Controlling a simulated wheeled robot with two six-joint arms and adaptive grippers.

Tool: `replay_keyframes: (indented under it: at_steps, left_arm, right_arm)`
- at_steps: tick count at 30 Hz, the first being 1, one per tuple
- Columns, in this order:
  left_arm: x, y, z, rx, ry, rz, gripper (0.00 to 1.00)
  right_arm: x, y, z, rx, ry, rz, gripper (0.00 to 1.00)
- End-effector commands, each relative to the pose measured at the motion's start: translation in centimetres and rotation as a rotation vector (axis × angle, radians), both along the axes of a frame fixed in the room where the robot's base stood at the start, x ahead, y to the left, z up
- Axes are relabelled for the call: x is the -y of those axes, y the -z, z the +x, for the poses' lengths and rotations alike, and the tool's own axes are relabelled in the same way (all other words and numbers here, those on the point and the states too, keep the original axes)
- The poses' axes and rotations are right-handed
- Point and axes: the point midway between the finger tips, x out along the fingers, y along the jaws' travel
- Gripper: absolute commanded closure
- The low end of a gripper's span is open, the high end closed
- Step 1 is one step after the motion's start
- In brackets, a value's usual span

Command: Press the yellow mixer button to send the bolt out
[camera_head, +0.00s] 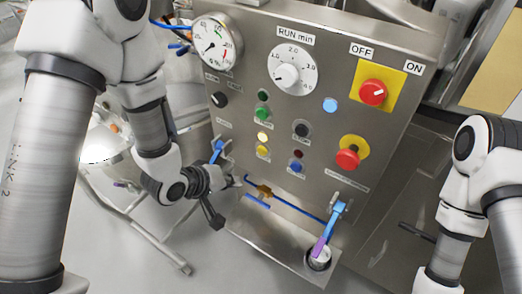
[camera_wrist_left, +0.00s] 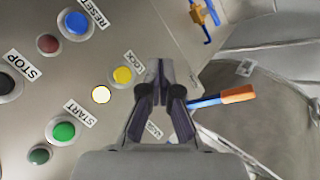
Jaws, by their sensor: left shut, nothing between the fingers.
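On the steel control panel (camera_head: 330,90) a yellow button (camera_head: 262,152) sits just below a small lit lamp (camera_head: 262,138). In the left wrist view the yellow button (camera_wrist_left: 122,77) is beside a label that seems to read LOCK, with the glowing lamp (camera_wrist_left: 101,95) near it. My left gripper (camera_head: 238,181) is shut and empty, below and left of the yellow button, apart from it. In the left wrist view its fingertips (camera_wrist_left: 160,72) appear to the right of the button. My right gripper is out of view. I cannot make out a bolt.
Green (camera_head: 263,113) and blue (camera_head: 295,168) buttons are close by. A red emergency knob (camera_head: 347,159) and red switch (camera_head: 372,92) are at right. A blue valve handle (camera_head: 217,150) is near my left wrist; a blue-purple lever (camera_head: 328,228) stands lower right.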

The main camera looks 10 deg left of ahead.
Motion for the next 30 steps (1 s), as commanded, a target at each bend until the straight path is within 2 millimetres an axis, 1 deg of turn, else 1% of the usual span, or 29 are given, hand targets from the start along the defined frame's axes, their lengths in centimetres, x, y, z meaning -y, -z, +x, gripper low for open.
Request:
replay_keyframes:
  at_steps: [5,15,18,24,30]
  left_arm:
    - [0.4,-0.1,1.1,0.002,0.002,0.001,1.00]
    - [2.1,-0.1,5.8,0.002,0.002,0.001,1.00]
    - [2.5,-0.3,7.0,0.000,0.000,0.001,1.00]
    - [3.0,-0.1,8.1,-0.001,0.001,0.000,1.00]
    - [3.0,0.0,8.2,0.000,0.000,0.000,1.00]
  right_arm:
    - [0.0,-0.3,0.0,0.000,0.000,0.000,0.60]
    - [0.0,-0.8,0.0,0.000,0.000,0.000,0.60]
    - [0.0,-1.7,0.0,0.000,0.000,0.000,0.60]
    - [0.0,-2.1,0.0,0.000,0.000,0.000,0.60]
    - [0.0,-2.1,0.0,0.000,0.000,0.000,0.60]
